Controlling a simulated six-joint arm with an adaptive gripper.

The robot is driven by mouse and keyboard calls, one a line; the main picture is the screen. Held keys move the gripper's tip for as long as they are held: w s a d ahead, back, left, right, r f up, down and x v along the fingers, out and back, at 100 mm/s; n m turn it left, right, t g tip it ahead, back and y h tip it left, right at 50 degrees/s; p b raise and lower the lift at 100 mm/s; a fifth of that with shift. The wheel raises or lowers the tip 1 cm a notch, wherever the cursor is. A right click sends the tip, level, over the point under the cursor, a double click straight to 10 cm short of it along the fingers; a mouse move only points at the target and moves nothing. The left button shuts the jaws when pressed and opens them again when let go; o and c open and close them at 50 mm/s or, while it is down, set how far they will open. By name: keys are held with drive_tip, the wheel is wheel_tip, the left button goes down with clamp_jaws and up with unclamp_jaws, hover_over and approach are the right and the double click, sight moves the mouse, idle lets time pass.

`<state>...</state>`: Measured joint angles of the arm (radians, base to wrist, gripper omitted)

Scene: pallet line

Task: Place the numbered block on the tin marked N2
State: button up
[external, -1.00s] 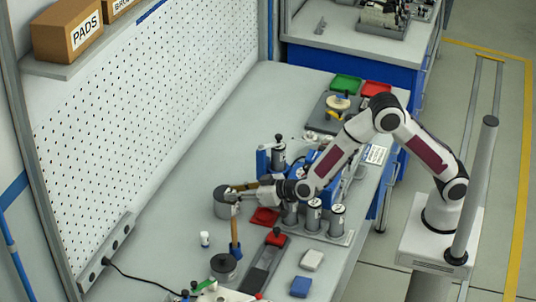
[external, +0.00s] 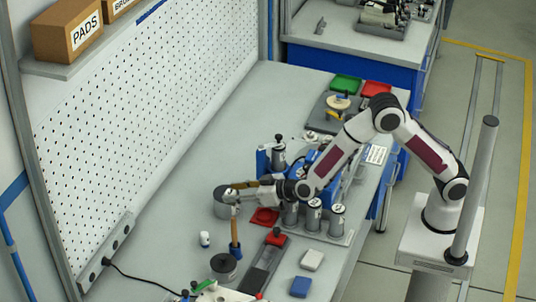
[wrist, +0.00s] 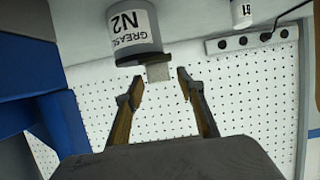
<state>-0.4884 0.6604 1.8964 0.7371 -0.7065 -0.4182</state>
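The tin marked N2 (wrist: 135,30) is grey with a white GREASE label and a dark top; it appears upside down in the wrist view. In the external view a grey tin (external: 221,208) stands on the bench at my gripper's tip. A small grey block (wrist: 158,72) rests against the tin's dark top, apparently on it; no number on it is readable. My gripper (wrist: 160,80) is open, its fingers either side of the block with a gap at each side. In the external view my gripper (external: 234,190) is at the tin's top, and the block is not distinct.
A wooden-handled tool (external: 235,234) stands upright beside the tin, with a small white bottle (external: 204,239) nearby. A red piece (external: 265,216) and several grey cylinders (external: 314,216) are to the right. The bench left of the tin is clear up to the pegboard (external: 140,120).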

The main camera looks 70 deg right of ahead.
drive_tip(key=v, duration=1.2)
idle(1.0)
drive_tip(key=s+d+r+n+g+y, duration=0.1)
drive_tip(key=s+d+r+g+y, duration=0.25)
drive_tip(key=s+d+r, duration=0.6)
drive_tip(key=s+d+g+h, duration=0.1)
drive_tip(key=s+d, duration=0.3)
drive_tip(key=s, duration=0.4)
drive_tip(key=s+d+f+g+h, duration=0.1)
drive_tip(key=s+d+g, duration=0.1)
drive_tip(key=s+d, duration=0.3)
drive_tip(key=s+d+m+g+h, duration=0.1)
drive_tip(key=s+d, duration=0.3)
drive_tip(key=s, duration=0.8)
drive_tip(key=shift+d, duration=0.25)
